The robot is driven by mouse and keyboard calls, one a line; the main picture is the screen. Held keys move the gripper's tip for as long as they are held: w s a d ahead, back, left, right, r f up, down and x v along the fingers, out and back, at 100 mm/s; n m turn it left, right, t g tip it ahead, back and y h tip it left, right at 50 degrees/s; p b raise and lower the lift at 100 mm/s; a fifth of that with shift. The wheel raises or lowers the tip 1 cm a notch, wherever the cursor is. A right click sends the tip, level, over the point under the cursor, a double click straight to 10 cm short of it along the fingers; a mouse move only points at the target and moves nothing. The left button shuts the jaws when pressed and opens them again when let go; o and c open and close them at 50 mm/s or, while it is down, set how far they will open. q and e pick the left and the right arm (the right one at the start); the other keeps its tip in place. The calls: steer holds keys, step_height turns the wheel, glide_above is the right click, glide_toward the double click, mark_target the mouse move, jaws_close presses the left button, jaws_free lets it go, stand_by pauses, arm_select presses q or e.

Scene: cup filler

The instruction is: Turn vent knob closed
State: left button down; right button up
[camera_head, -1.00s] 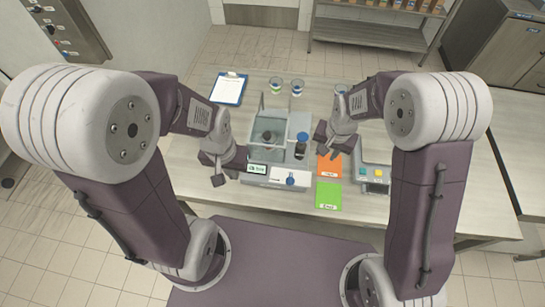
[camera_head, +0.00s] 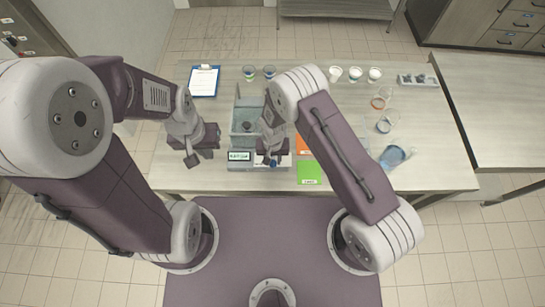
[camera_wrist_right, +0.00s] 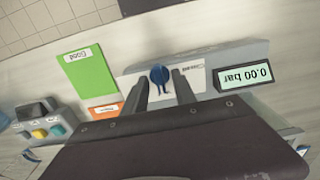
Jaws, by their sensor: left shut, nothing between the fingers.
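The blue vent knob (camera_wrist_right: 159,75) is on the light front panel of the filler machine (camera_wrist_right: 205,65) in the right wrist view. Its handle points roughly along the fingers. Small print beside it seems to read "Closed". My right gripper (camera_wrist_right: 161,82) is open, with one finger on each side of the knob and visible gaps between. In the head view my right gripper (camera_head: 268,157) is over the machine's front and largely hides the knob. The display (camera_wrist_right: 245,76) reads 0.00 bar. My left gripper (camera_head: 191,160) is shut and empty, left of the machine.
A green card (camera_head: 310,172) and an orange card (camera_head: 303,147) lie right of the machine. A button box (camera_wrist_right: 38,123) stands beyond them. A clipboard (camera_head: 204,81), cups and glass vessels are further out on the table. My right arm covers part of the table.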

steer(key=shift+d+f, duration=0.1)
steer(key=shift+f, duration=0.05)
steer(key=shift+w, duration=0.1)
jaws_close()
